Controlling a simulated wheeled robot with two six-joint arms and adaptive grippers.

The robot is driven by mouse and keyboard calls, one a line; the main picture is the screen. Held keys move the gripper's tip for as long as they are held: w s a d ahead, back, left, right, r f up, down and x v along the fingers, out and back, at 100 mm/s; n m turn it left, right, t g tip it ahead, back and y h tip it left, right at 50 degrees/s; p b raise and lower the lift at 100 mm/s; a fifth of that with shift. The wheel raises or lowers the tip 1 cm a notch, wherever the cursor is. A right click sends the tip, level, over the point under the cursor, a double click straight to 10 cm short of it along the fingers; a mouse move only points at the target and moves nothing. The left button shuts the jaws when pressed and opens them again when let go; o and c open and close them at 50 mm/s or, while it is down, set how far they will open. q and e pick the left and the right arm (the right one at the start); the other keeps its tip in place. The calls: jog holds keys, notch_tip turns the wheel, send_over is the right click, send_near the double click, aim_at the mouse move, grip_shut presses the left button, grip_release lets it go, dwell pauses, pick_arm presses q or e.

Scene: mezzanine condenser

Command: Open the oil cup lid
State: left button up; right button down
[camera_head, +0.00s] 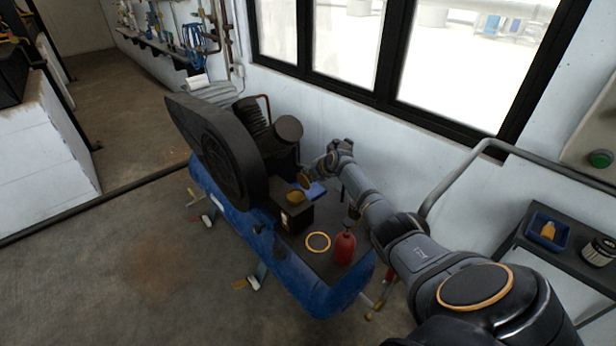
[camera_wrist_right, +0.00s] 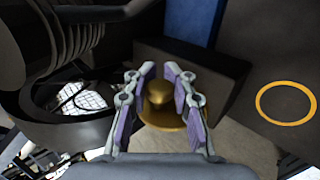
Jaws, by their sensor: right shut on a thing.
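The oil cup (camera_head: 296,197) is a small brass-coloured round piece on top of a black box at the compressor's middle. My right gripper (camera_head: 308,178) is just above and behind it in the head view. In the right wrist view the gripper (camera_wrist_right: 159,90) is shut on the brass lid (camera_wrist_right: 160,118), with the lid's round knob between its purple-padded fingers. The head view shows a brass piece at the gripper's tip, apparently this lid, a little above the cup. Whether they touch is too small to tell. My left gripper is out of view.
The compressor has a dark flywheel guard (camera_head: 226,150) and a blue tank (camera_head: 262,250). A red bottle (camera_head: 344,248) and a yellow ring (camera_head: 318,241) are on its top plate. A dark table (camera_head: 551,256) at right holds a blue tray (camera_head: 548,232). A wall and windows stand behind.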

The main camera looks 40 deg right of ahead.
jog(key=c, duration=1.6)
grip_release()
jog(key=shift+d+r, duration=0.1)
jog(key=shift+d, duration=0.15)
jog(key=o, duration=0.5)
jog(key=shift+s+d+r, duration=0.1)
jog(key=shift+s, duration=0.2)
jog(key=shift+c, duration=0.2)
jog(key=shift+w, duration=0.15)
jog(key=shift+a, duration=0.2)
jog(key=v, duration=1.2)
jog(key=shift+d, duration=0.1)
